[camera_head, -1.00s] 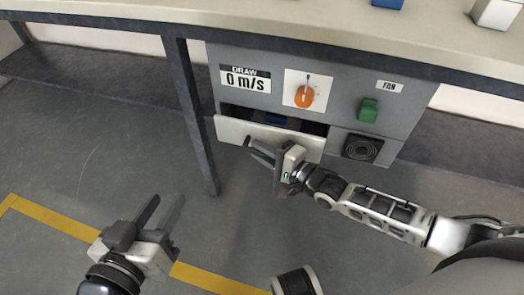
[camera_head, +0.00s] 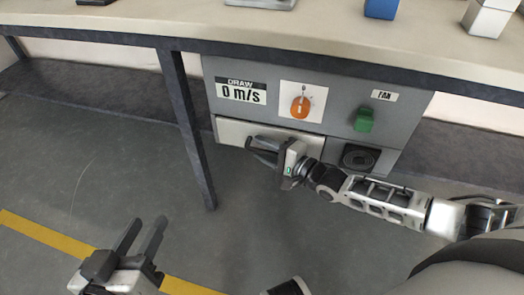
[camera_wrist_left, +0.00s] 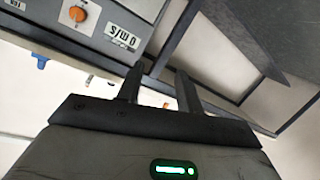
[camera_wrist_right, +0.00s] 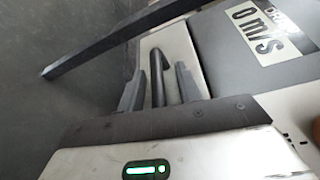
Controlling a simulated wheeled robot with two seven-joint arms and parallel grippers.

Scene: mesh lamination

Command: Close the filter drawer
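The filter drawer's pale front (camera_head: 232,130) is in the grey cabinet under the bench, below the draw display. No dark opening shows above it, and it looks about flush with the panel. My right gripper (camera_head: 263,150) is at the drawer front, its fingers apart. In the right wrist view, the dark handle bar (camera_wrist_right: 159,78) on the pale drawer front (camera_wrist_right: 181,52) stands between the two fingers (camera_wrist_right: 160,90), with gaps on both sides. My left gripper (camera_head: 139,238) is open and empty over the floor; its parted fingers show in the left wrist view (camera_wrist_left: 160,88).
The display (camera_head: 241,91) reads 0 m/s. A dark table leg (camera_head: 188,130) stands left of the drawer.

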